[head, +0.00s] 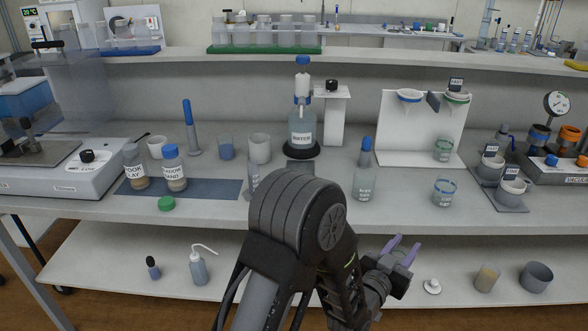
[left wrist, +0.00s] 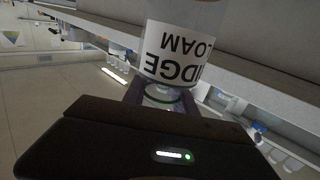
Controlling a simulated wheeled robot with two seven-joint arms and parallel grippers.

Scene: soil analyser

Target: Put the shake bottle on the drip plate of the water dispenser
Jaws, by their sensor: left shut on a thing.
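In the left wrist view a clear bottle labelled RIDGE LOAM (left wrist: 178,50) fills the top middle, its label upside down in the picture. My left gripper (left wrist: 160,98) is shut on it at the green-ringed neck. No label naming the shake bottle is readable. The water dispenser (head: 302,128) stands at the back centre. Its dark drip plate (head: 298,164) shows partly above my arm.
BROOK CLAY (head: 134,168) and MOOR SAND (head: 173,170) jars stand on a blue mat (head: 212,188). A green cap (head: 166,204) lies in front.

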